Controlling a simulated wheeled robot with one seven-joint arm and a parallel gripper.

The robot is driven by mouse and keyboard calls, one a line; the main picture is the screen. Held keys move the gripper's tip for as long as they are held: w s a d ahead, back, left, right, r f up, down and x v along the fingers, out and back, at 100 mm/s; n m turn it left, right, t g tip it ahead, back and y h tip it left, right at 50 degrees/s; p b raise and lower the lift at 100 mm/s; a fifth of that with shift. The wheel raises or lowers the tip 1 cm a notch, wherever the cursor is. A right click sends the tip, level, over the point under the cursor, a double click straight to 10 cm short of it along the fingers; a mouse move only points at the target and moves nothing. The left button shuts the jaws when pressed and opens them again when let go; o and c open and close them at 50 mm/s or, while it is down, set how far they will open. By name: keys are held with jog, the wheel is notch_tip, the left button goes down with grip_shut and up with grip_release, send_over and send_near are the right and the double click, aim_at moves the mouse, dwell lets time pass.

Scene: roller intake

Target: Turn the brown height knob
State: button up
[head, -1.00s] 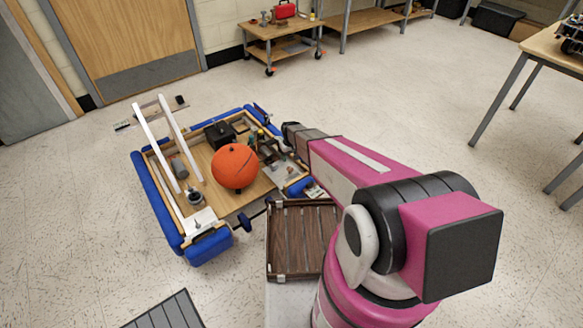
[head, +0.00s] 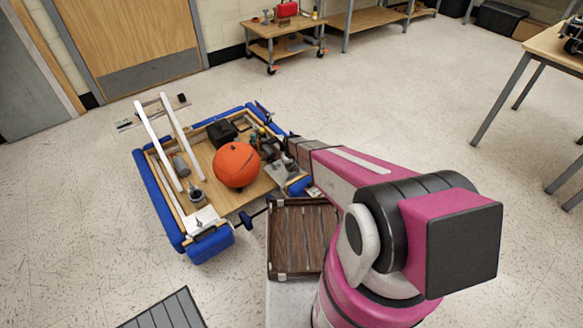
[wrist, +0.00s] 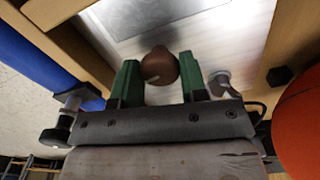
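The brown height knob (wrist: 160,66) shows in the wrist view as a round brown shape. It sits between the two green fingertips of my gripper (wrist: 159,78), with a narrow gap visible on each side. The fingers are apart and I see no clear contact with the knob. In the head view my gripper reaches over the right side of the blue-bumpered robot frame (head: 190,248), and my arm and the parts there hide the knob and the fingertips.
An orange ball (head: 237,165) sits in the frame, close to the right of my gripper in the wrist view (wrist: 300,125). A metal post (wrist: 219,82) stands just right of the right finger. Wooden rails and a blue bumper (wrist: 35,70) lie to the left.

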aim_at(292, 167)
jog(key=shift+c, duration=0.7)
jog(key=o, duration=0.9)
jog(key=shift+r, duration=0.1)
notch_tip(292, 167, up, 11)
jog(key=shift+f, duration=0.15)
